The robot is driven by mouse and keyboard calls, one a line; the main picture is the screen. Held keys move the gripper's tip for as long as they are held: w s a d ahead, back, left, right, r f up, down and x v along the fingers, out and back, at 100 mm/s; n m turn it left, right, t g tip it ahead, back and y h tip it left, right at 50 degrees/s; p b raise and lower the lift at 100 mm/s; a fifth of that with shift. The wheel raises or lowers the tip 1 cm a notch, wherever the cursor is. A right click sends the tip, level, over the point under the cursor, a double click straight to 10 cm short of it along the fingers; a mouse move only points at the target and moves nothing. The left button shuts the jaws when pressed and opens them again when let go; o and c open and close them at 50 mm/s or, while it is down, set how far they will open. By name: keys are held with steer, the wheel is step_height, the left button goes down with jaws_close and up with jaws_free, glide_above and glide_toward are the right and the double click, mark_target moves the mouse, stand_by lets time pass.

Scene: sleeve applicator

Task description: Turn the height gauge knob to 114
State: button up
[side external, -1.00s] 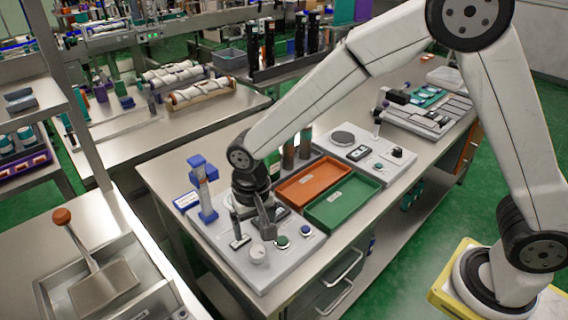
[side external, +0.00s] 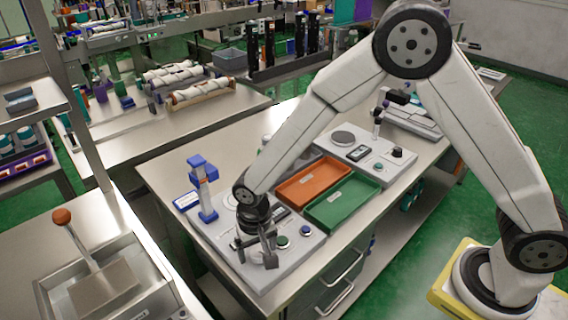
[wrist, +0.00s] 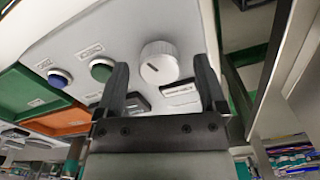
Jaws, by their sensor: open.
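The knob (wrist: 159,62) is white, round and ribbed, with a dark pointer line, on a pale panel (wrist: 100,28). My gripper (wrist: 161,66) is open, with one finger on each side of the knob in the wrist view. I cannot tell whether either finger touches it. In the side view my gripper (side external: 256,252) points down over the front corner of the station, and its fingers largely hide the knob. A small label or readout plate (wrist: 180,94) lies beside the knob; its text is unreadable.
A green button (wrist: 101,70) and a blue button (wrist: 59,78) sit beside the knob. A blue-topped post (side external: 203,185) stands on the station's left. An orange tray (side external: 312,181) and a green tray (side external: 343,200) lie to the right.

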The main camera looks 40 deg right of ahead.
jaws_close()
stand_by(0.3)
steer(key=shift+n, duration=0.5)
steer(key=n, duration=0.7)
steer(key=shift+n, duration=0.4)
steer(key=n, duration=0.4)
steer(key=shift+n, duration=2.2)
